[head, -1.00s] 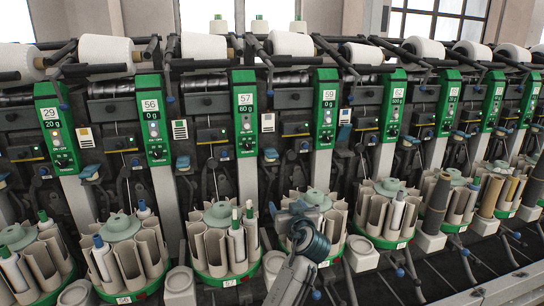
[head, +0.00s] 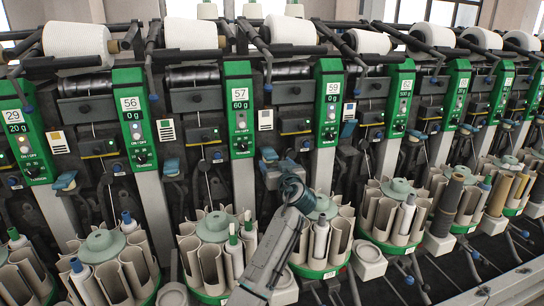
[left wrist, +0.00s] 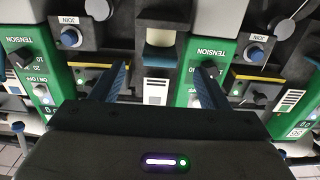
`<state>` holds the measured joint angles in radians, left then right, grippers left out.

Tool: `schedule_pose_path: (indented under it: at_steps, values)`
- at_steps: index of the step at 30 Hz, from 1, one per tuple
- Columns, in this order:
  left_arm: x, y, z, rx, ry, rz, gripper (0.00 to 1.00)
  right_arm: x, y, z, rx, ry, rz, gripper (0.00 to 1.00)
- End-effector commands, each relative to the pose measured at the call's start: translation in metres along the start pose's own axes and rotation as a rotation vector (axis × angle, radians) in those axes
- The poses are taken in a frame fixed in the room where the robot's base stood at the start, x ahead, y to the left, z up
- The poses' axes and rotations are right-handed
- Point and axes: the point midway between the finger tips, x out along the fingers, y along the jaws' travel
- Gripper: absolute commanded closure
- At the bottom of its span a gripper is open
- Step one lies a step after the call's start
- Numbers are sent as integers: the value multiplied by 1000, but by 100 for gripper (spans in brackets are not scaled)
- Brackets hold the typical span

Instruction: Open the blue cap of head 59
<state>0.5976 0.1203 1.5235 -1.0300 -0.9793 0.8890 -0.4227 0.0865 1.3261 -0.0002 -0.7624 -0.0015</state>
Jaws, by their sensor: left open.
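The green panel of head 59 (head: 329,100) stands right of centre in the head view. A small blue cap (head: 349,129) shows just right of this panel. My left gripper (head: 270,163) reaches up between the panels of heads 57 and 59, over the bobbin magazine, and partly hides the parts behind it. In the left wrist view, which looks upside down, its two fingers (left wrist: 160,78) are apart with nothing between them. A pale part with a blue-grey band (left wrist: 159,55) lies beyond the fingertips, apparently untouched. My right gripper is out of view.
Panel 57 (head: 240,108) stands left of my gripper. A bobbin magazine (head: 337,243) with several tubes is below and right of it. White cones (head: 290,29) line the top. Dark levers and rods crowd the space between panels. More magazines stand along the row.

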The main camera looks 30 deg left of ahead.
Motion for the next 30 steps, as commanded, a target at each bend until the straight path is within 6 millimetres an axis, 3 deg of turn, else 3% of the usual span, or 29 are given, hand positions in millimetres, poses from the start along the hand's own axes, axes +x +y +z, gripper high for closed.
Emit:
schedule_pose_path:
  at_steps: [3, 9, 20, 27, 29, 30]
  values:
    - [22, 0, -2, 1, 0, -1, 31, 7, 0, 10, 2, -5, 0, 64]
    - [43, 0, 0, 1, -1, 1, 31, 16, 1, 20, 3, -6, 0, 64]
    - [48, 0, 0, -1, -1, 1, 31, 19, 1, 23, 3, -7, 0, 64]
    - [48, 0, 0, -1, -1, 1, 78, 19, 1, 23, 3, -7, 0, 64]
    - [48, 0, 0, 0, -1, 1, 90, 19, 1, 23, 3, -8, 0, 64]
    - [48, 0, 0, 0, -1, 1, 91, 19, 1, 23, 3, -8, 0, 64]
